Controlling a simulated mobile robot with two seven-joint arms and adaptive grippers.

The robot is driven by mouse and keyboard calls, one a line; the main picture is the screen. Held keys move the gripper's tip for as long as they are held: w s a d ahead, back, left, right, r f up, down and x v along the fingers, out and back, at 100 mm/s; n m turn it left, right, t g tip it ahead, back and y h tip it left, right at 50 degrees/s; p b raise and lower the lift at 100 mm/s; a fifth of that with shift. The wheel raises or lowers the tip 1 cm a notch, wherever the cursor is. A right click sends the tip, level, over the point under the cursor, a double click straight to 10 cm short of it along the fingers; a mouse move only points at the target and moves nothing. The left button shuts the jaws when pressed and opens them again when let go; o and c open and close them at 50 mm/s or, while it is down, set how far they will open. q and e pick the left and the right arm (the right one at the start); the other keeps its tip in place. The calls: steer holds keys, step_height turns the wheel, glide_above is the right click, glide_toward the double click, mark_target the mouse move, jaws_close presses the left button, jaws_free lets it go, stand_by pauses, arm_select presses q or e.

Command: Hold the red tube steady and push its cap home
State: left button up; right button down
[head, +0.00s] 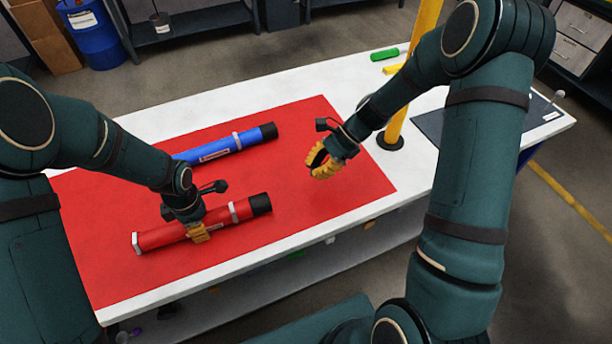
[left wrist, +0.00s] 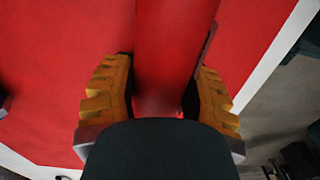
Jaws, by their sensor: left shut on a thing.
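The red tube (head: 170,236) lies along the front of the red mat, with a white left end (head: 137,243), a pale band and a black cap (head: 260,204) at its right end. I cannot tell how far the cap is seated. My left gripper (head: 200,233) is shut around the tube's middle. In the left wrist view the red tube (left wrist: 176,45) runs between the yellow fingers of the left gripper (left wrist: 165,105). My right gripper (head: 322,163) is open and empty, to the right of the cap and apart from it.
A blue tube (head: 220,149) with a black end lies behind the red one on the red mat (head: 300,120). A yellow post (head: 408,80) on a black base stands behind the right forearm. Green and yellow items lie at the back edge. The mat around the right gripper is clear.

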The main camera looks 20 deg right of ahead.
stand_by(0.4)
arm_select(q)
steer(key=o, duration=1.3)
